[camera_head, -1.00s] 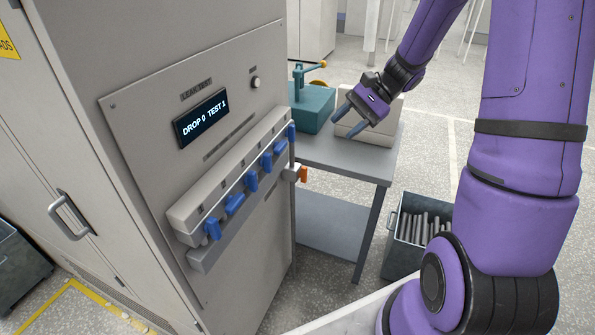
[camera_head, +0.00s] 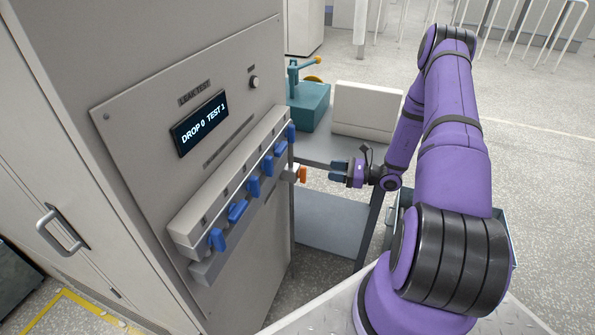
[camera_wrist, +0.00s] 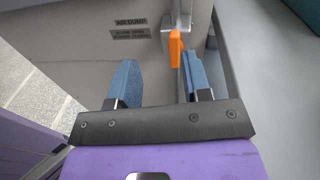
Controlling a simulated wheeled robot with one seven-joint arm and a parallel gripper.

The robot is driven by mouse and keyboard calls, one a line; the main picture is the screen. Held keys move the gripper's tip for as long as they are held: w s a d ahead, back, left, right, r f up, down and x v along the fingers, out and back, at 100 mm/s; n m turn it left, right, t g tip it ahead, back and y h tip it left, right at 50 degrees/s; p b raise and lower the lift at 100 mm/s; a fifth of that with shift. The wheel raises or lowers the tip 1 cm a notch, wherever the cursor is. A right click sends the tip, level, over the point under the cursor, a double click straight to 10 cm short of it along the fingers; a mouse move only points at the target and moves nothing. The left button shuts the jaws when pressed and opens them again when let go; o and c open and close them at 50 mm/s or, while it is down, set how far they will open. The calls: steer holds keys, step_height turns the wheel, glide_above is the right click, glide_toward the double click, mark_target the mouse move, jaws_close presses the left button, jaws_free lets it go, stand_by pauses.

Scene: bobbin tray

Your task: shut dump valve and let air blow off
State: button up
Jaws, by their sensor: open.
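The dump valve has an orange handle (camera_head: 302,174) on the right side of the grey cabinet, low beside the table. In the wrist view the orange handle (camera_wrist: 175,48) hangs downward from a pale valve body, right of a label reading "AIR DUMP" (camera_wrist: 131,21). My gripper (camera_head: 336,170) is open and empty, to the right of the handle and apart from it. In the wrist view the handle shows beyond my two blue fingers (camera_wrist: 157,80), nearer the right finger's line. The display (camera_head: 201,122) reads "DROP 0 TEST 1".
A row of several blue levers (camera_head: 253,187) lines the cabinet front (camera_head: 150,110). A grey table (camera_head: 325,150) stands right of the cabinet, with a teal device (camera_head: 308,108) and a beige box (camera_head: 366,110) on it. Open space lies below the tabletop, above a lower shelf (camera_head: 330,225).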

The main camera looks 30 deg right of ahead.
steer(key=m+t+h, duration=0.1)
steer(key=m+t, duration=0.1)
glide_toward(303, 175)
steer(key=d+r, duration=0.1)
steer(key=d, duration=0.1)
steer(key=x, duration=1)
steer(key=shift+a, duration=0.35)
steer(key=shift+s, duration=0.1)
jaws_close()
